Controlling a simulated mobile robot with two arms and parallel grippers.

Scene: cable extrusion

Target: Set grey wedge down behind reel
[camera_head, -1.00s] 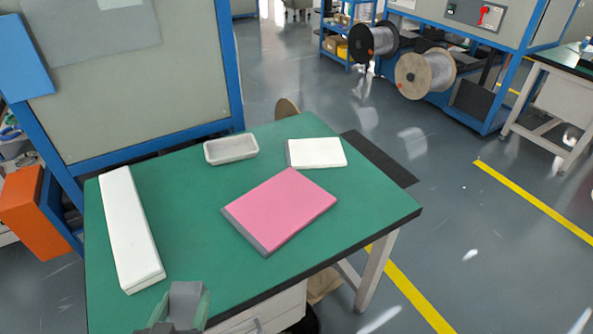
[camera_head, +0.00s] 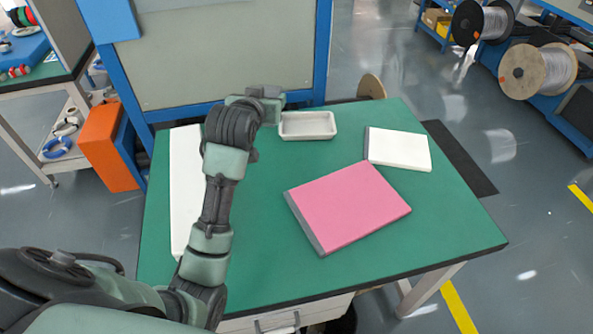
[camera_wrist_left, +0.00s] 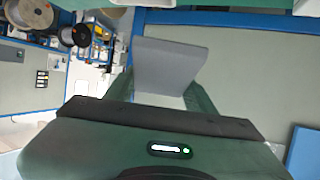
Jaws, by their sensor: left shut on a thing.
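My left gripper (camera_head: 258,98) is stretched out over the far edge of the green table, left of the white tray. The left wrist view shows it shut on the grey wedge (camera_wrist_left: 170,62), a plain grey block standing out between the green fingers. In the head view the wedge is mostly hidden or cannot be told from the gripper. A brown reel (camera_head: 371,86) shows partly behind the table's back edge, to the right of the gripper and apart from it. Two wire-filled reels (camera_head: 537,70) (camera_head: 481,20) stand farther off at the right. My right gripper is not in view.
On the green table (camera_head: 270,225) lie a white tray (camera_head: 307,126), a pink slab (camera_head: 348,206), a white slab (camera_head: 398,149) and a long white block (camera_head: 186,190) partly behind my arm. A blue-framed panel (camera_head: 225,60) stands behind the table, close to my gripper.

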